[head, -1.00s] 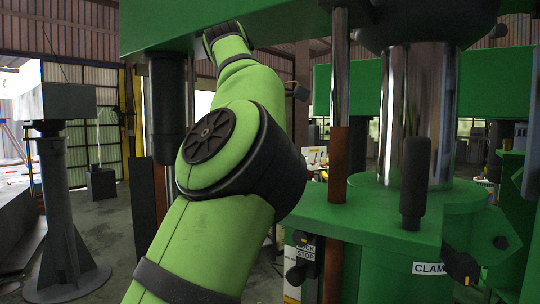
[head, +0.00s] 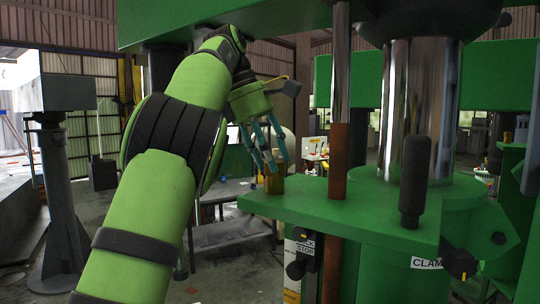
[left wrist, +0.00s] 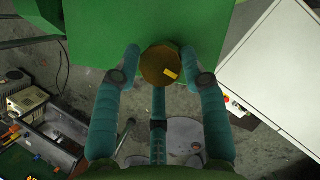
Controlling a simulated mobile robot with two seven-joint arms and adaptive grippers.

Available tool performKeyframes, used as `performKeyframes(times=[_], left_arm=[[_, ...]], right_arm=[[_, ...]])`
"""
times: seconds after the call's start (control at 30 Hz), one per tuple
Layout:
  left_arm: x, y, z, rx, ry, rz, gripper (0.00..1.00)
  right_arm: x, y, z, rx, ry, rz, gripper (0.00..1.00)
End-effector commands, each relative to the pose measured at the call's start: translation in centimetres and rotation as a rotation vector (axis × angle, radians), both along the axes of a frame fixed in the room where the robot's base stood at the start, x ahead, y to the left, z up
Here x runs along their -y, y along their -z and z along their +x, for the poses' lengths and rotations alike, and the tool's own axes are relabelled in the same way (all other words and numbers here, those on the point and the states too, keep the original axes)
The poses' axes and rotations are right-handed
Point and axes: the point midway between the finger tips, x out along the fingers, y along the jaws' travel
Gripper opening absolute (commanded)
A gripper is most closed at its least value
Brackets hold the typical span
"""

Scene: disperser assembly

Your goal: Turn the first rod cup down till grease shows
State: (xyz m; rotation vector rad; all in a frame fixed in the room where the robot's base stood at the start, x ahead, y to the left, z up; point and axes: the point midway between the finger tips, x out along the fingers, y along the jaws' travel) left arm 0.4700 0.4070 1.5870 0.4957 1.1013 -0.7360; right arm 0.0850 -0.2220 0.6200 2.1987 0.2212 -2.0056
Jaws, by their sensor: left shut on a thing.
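The brass-coloured rod cup (head: 274,183) stands at the left corner of the green machine plate (head: 350,217) in the head view. In the left wrist view the cup (left wrist: 160,66) shows from above as a round brown top with a small yellow mark. My left gripper (head: 272,165) points down over the cup, its teal fingers around it. In the left wrist view the left gripper (left wrist: 161,80) has a finger on each side of the cup and is shut on it. I see no grease around the cup. My right gripper is in no view.
A rusty-sleeved rod (head: 337,160) rises just right of the cup. A black-handled lever (head: 414,180) and a thick chrome column (head: 418,110) stand further right. The green upper beam (head: 300,20) hangs overhead. A white panel (left wrist: 285,70) lies right in the wrist view.

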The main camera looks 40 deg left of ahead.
Motion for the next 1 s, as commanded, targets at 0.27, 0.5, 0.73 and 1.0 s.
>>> performKeyframes(times=[0.27, 0.5, 0.73, 1.0], left_arm=[[-0.02, 0.5, -0.12, -0.019, 0.005, -0.008, 0.1], [-0.03, 0.5, -0.12, -0.019, 0.005, -0.007, 0.63], [0.0, 0.23, -0.08, -0.01, 0.004, -0.004, 0.63], [0.02, 0.11, -0.06, -0.007, 0.005, -0.002, 0.63]], right_arm=[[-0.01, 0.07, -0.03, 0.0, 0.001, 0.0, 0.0], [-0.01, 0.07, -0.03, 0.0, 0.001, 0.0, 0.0], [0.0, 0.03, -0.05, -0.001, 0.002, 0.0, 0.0], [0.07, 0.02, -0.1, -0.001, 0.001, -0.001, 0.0]])
